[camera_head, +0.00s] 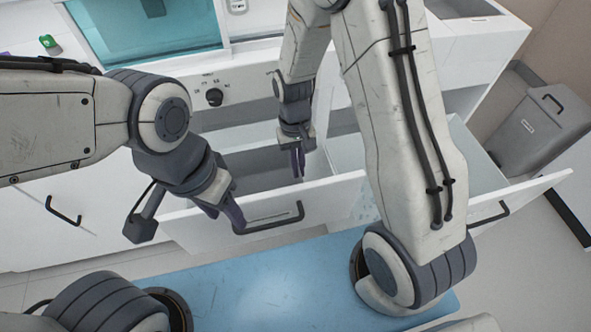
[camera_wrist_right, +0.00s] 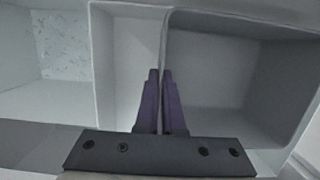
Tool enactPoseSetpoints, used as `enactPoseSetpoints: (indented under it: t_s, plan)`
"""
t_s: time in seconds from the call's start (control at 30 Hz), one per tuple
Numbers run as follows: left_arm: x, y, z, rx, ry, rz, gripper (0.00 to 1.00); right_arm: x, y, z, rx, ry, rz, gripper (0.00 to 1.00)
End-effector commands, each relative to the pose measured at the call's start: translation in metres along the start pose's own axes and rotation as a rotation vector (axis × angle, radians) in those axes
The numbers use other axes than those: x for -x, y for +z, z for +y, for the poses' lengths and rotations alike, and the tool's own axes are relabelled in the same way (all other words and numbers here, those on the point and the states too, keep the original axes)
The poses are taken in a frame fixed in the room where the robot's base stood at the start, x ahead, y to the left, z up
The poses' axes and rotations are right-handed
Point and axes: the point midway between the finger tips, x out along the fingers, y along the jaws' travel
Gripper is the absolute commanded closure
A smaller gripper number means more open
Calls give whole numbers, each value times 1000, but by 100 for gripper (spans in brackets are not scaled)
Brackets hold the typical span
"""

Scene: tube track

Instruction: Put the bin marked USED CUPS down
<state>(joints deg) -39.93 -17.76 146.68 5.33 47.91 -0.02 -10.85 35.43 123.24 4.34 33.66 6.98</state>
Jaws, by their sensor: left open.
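A dark grey open bin (camera_head: 258,170) is inside the pulled-out left drawer; no marking on it can be read. My right gripper (camera_head: 299,165) reaches down over its right side. In the right wrist view, the purple fingers (camera_wrist_right: 160,76) are close together, on either side of the bin's (camera_wrist_right: 235,85) side wall, and appear shut on it. The bin's base is hidden in the head view. My left gripper (camera_head: 229,212) is open beside the left end of the drawer handle (camera_head: 270,219); whether it touches is unclear.
A second drawer (camera_head: 490,188) stands open to the right, partly behind my right arm. A lidded grey waste bin (camera_head: 540,125) with a small unreadable label stands at the far right. A blue mat (camera_head: 240,285) lies on the floor in front.

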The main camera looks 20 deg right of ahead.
Motion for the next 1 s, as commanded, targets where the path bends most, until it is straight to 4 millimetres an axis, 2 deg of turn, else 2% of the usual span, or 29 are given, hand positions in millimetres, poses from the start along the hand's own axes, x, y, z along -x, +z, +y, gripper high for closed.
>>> enactPoseSetpoints:
  t_s: [0.07,0.4,0.43,0.47,0.5,0.83,1.0]
  plan:
    - [-2,0,0,0,0,0,50,-8,-2,0,0,0,-1,100]
    - [-3,0,0,0,0,0,50,-11,-3,0,0,0,1,100]
    - [-2,0,0,0,0,0,50,-10,-3,0,0,0,2,84]
    - [-2,0,0,0,0,0,50,-10,-3,0,0,0,2,72]
    - [-2,0,0,0,0,0,50,-10,-3,0,0,0,2,65]
    - [-1,0,0,0,0,0,50,-7,-2,0,0,0,2,65]
    - [4,0,0,0,0,0,50,14,-3,0,0,-1,6,65]
